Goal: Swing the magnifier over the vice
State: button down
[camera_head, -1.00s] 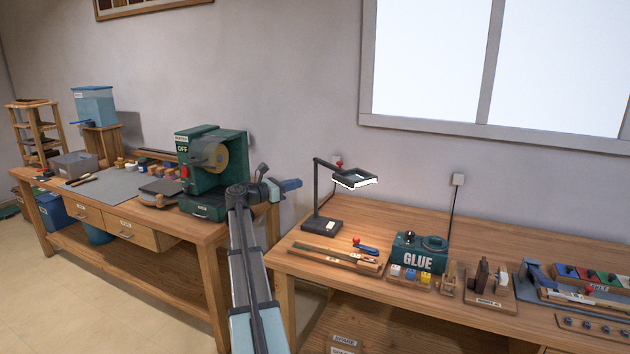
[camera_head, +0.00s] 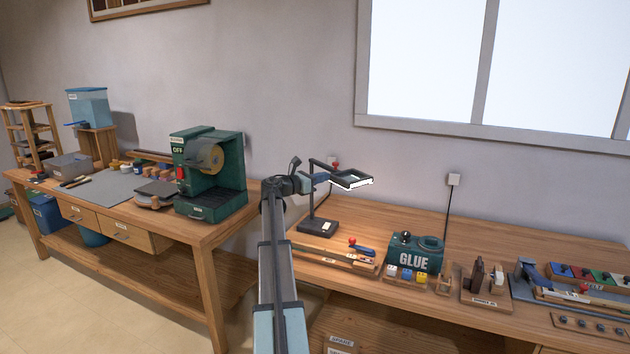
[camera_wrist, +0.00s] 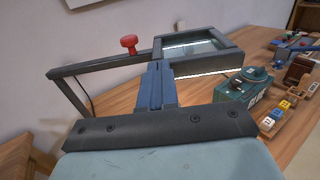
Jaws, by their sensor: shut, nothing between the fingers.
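The magnifier (camera_head: 352,182) is a dark square frame with a bright lower edge, on an arm above a black base (camera_head: 316,227) on the right bench. In the wrist view its frame (camera_wrist: 215,48) and a red knob (camera_wrist: 129,43) on or behind its arm show close up. My gripper (camera_head: 324,180) is shut and empty, beside the magnifier's arm and left of the frame. In the wrist view its blue fingers (camera_wrist: 157,72) reach up to the frame's near left corner; I cannot tell whether they touch. A blue-grey metal device (camera_head: 525,275) at the right may be the vice.
A green glue box (camera_head: 414,254) and a wooden block stand (camera_head: 484,284) lie between the magnifier and that device. A wooden tray (camera_head: 335,256) lies before the magnifier's base. A green machine (camera_head: 208,170) stands on the left bench.

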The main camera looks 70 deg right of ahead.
aim_at(332, 176)
jog(key=shift+s+d, duration=0.1)
dwell(0.3)
jog(key=shift+s+d, duration=1.05)
jog(key=shift+s, duration=0.25)
jog(key=shift+r, duration=0.1)
jog(key=shift+a, duration=0.1)
jog(key=s+v, duration=0.1)
jog(key=v, duration=1.3)
jog(key=shift+a, duration=0.45)
